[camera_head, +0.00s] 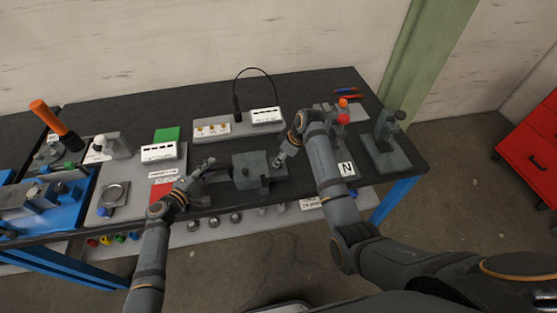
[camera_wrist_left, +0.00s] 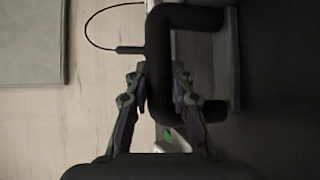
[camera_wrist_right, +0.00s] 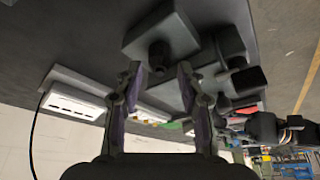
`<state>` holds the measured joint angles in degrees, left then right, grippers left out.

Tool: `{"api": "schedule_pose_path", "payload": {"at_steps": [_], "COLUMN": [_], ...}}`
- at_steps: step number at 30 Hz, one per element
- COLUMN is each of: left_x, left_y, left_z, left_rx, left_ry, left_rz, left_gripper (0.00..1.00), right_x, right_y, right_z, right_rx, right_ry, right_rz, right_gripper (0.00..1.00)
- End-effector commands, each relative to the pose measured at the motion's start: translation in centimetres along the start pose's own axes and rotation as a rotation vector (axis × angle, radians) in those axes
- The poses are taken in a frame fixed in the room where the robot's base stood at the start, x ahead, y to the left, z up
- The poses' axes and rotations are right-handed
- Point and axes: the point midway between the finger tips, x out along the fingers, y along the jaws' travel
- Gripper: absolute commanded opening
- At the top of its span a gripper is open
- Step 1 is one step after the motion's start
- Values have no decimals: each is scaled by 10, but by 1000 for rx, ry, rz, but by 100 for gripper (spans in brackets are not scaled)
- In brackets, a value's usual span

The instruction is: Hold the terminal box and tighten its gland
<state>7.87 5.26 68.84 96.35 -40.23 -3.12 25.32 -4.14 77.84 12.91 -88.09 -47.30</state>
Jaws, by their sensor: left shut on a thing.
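The terminal box (camera_head: 250,161) is a grey block on the front part of the dark bench. My left gripper (camera_head: 207,176) is at its left side. In the left wrist view its fingers (camera_wrist_left: 160,88) are shut on a thick black bent handle (camera_wrist_left: 185,17). My right gripper (camera_head: 281,160) is close to the box's right side. In the right wrist view its fingers (camera_wrist_right: 160,75) are apart with nothing between them. A short dark round gland (camera_wrist_right: 158,57) sticks out of a grey block (camera_wrist_right: 145,38) just beyond the fingertips, apart from them.
A grey panel (camera_head: 205,139) with labels and a black cable (camera_head: 273,80) stands behind the box. A dark grey stand (camera_head: 388,155) and an orange-red knobbed fixture (camera_head: 343,118) are to the right. Trays, a green card (camera_head: 167,134) and a red card (camera_head: 161,193) lie to the left.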

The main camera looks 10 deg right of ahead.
Motion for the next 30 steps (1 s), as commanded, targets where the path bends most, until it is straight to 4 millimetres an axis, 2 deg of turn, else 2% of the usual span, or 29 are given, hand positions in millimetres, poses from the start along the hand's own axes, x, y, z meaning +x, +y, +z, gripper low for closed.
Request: {"api": "schedule_pose_path", "payload": {"at_steps": [3,6,15,24,30], "left_x": [0,0,0,0,0], "left_y": [0,0,0,0,0], "left_z": [0,0,0,0,0], "left_rx": [0,0,0,0,0], "left_ry": [1,1,1,1,1], "left_rz": [-1,-1,-1,-1,-1], "left_gripper": [0,0,0,0,0], "right_x": [17,26,28,28,28], "right_y": [0,0,0,0,0], "right_z": [0,0,0,0,0], "right_rx": [1,1,1,1,15], "right_ry": [0,0,1,0,0], "right_rz": [-1,0,1,1,6], "right_gripper": [39,39,39,0,0]}}
